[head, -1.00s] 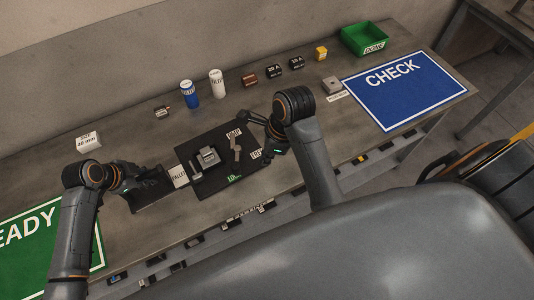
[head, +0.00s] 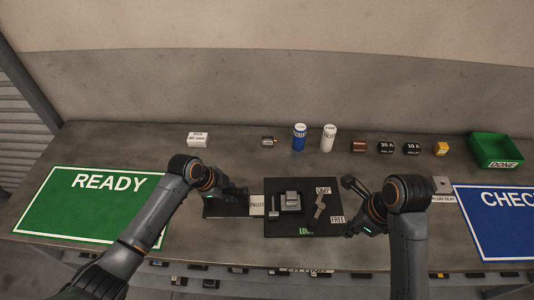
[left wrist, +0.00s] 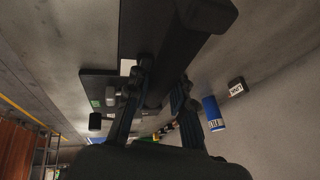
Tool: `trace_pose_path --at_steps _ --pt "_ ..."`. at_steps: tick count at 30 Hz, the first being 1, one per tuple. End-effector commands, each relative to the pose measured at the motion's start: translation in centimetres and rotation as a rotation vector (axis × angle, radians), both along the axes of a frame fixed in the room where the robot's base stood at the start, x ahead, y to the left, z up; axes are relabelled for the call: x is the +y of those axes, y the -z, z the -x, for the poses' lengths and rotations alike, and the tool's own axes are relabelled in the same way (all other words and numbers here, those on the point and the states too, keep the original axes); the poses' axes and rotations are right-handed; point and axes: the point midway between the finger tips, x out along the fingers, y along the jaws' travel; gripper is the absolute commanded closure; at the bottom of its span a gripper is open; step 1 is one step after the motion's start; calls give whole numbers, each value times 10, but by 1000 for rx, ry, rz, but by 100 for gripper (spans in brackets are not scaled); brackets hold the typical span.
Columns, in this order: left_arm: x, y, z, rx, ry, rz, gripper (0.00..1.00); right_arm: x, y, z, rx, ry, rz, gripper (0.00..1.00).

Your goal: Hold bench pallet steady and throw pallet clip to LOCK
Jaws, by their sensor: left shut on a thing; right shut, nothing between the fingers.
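The bench pallet (head: 290,230) is a black plate on the table's front middle, with a grey block (head: 290,202) on it. A small grey lever (head: 319,208) stands right of the block, apparently the pallet clip. A FREE label (head: 337,219) lies to its right and a green LOCK label (head: 305,233) at the front edge. My left gripper (head: 242,193) is shut on a black bar at the pallet's left side; the left wrist view shows the bar (left wrist: 160,65) between its fingers. My right gripper (head: 348,184) is shut and empty, just right of the pallet, apart from the lever.
A green READY mat (head: 95,205) lies left and a blue CHECK mat (head: 500,215) right. A blue can (head: 299,138), a white can (head: 329,138), small relay blocks (head: 387,147) and a green DONE bin (head: 496,150) stand along the back. Bare table lies behind the pallet.

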Motion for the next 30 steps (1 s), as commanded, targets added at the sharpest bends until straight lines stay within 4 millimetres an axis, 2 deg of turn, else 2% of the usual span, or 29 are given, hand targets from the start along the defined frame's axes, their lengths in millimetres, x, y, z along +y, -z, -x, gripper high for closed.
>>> trace_pose_path --at_steps 1,11,12,15,25,30 --pt "1 7 6 17 2 -6 100 0 1 0 0 0 0 100" --pt "1 7 5 17 1 -6 100 0 1 0 0 0 0 100" --pt "1 7 5 17 2 -6 72 0 1 0 0 0 0 100" --pt "1 6 5 15 1 -5 51 0 1 0 0 0 0 100" --pt "1 1 2 4 0 -2 51 0 0 0 0 0 0 100" --pt "8 -16 5 1 0 -2 51 0 0 0 0 0 0 100"
